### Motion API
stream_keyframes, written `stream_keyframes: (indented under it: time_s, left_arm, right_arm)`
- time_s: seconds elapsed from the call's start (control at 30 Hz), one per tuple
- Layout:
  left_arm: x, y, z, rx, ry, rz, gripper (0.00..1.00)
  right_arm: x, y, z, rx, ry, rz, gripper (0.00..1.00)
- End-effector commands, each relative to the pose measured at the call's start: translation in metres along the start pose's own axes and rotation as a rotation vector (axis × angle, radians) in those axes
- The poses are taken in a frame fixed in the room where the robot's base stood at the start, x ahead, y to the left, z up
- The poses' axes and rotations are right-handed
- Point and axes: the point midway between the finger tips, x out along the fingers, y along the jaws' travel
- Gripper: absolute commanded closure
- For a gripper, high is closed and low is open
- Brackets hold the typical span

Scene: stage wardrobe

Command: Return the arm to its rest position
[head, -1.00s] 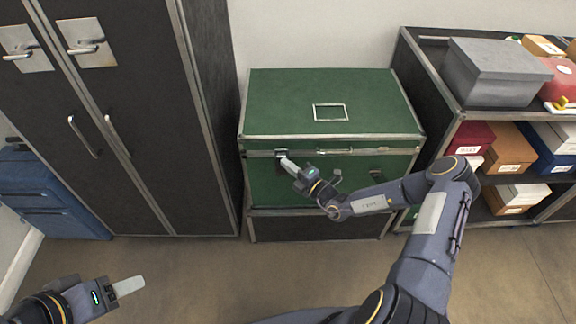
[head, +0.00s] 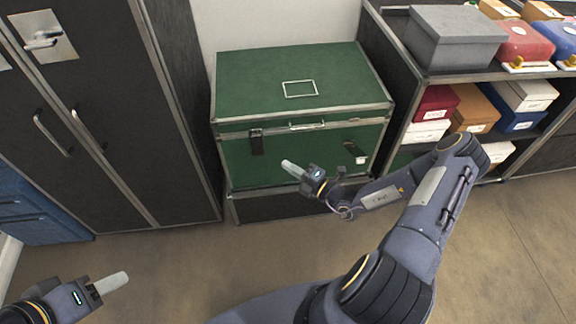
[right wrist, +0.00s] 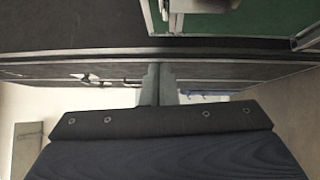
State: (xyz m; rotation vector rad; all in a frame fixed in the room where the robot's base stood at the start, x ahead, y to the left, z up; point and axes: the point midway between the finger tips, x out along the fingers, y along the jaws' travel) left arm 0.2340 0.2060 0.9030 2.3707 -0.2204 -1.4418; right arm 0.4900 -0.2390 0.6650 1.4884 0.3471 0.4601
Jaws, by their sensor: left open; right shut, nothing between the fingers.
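My right arm (head: 430,215) reaches in from the lower right in the head view. Its gripper (head: 288,167) is shut and empty, in front of the green trunk's (head: 300,72) front face and apart from the left latch (head: 256,142). In the right wrist view the closed fingers (right wrist: 158,82) show with nothing between them, and part of the green trunk (right wrist: 290,12) is at the top right. My left gripper (head: 112,284) is at the lower left of the head view, open and empty above the floor.
A dark wardrobe (head: 130,110) with metal handles stands left of the trunk. A shelf unit (head: 395,75) with several boxes, including a grey box (head: 455,40), stands to the right. A blue case (head: 35,205) is at the far left. The floor (head: 180,265) in front is clear.

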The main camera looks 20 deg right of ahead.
Motion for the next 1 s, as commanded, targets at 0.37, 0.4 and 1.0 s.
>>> stream_keyframes:
  time_s: [0.37, 0.4, 1.0]
  left_arm:
    - [-0.001, 0.000, -0.001, 0.000, 0.000, 0.000, 0.47]
    - [-0.002, 0.001, -0.001, 0.000, 0.000, 0.000, 0.47]
    - [-0.041, 0.019, -0.021, 0.000, 0.000, 0.000, 0.47]
  right_arm:
    - [0.001, 0.005, -0.001, -0.021, 0.015, 0.002, 1.00]
    - [0.003, 0.012, -0.003, -0.052, 0.037, 0.006, 1.00]
    - [-0.056, 0.247, -0.132, -1.746, 1.065, 0.404, 1.00]
